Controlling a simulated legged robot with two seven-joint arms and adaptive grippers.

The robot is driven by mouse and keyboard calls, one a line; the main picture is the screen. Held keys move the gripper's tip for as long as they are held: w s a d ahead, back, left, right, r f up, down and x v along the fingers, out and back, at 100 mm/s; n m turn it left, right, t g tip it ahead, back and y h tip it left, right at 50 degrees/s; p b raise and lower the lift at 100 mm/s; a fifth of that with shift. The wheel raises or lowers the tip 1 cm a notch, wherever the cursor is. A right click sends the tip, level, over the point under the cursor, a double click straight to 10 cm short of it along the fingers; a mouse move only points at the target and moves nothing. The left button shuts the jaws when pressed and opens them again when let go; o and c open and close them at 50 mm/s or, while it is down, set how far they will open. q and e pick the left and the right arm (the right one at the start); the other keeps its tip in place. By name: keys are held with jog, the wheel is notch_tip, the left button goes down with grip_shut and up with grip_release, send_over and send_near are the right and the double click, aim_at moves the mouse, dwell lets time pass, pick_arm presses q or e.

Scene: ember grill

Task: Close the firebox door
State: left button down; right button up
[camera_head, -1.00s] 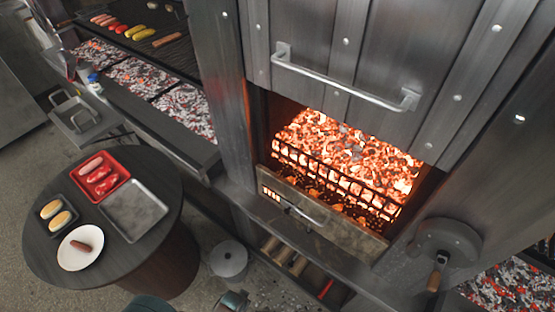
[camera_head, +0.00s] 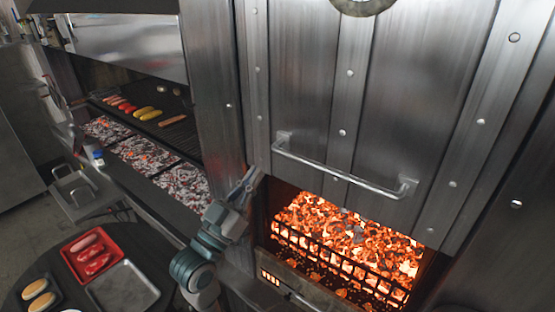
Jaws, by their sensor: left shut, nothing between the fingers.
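The firebox door (camera_head: 400,100) is a tall riveted steel panel with a horizontal bar handle (camera_head: 340,174) near its lower edge. The door stands raised, and the firebox opening (camera_head: 345,240) below it shows glowing coals behind a black grate. My left gripper (camera_head: 250,180) is shut and empty. It points up, just left of the opening and the handle's left end, in front of the steel frame post, and does not appear to hold the handle. My right gripper is not in view.
A round dark table at lower left carries a red tray (camera_head: 119,250) of meat and a grey metal tray (camera_head: 148,300). A grill (camera_head: 180,137) with sausages and peppers lies at left, above coal beds (camera_head: 180,186). The space before the door's handle looks clear.

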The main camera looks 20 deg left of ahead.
pick_arm(q)
jog(key=r, duration=0.1)
notch_tip(320, 180, up, 5)
jog(key=p, duration=0.3)
send_over(276, 152)
jog(key=s, duration=0.2)
jog(key=f, duration=0.3)
jog(key=shift+d, duration=0.35)
jog(key=shift+w+d+f, duration=0.1)
jog(key=shift+d+f, duration=0.1)
jog(key=shift+f, duration=0.4)
jog(key=shift+a+f, duration=0.15)
jog(key=shift+a, duration=0.1)
jog(key=shift+a+f, duration=0.1)
jog(key=shift+a, duration=0.15)
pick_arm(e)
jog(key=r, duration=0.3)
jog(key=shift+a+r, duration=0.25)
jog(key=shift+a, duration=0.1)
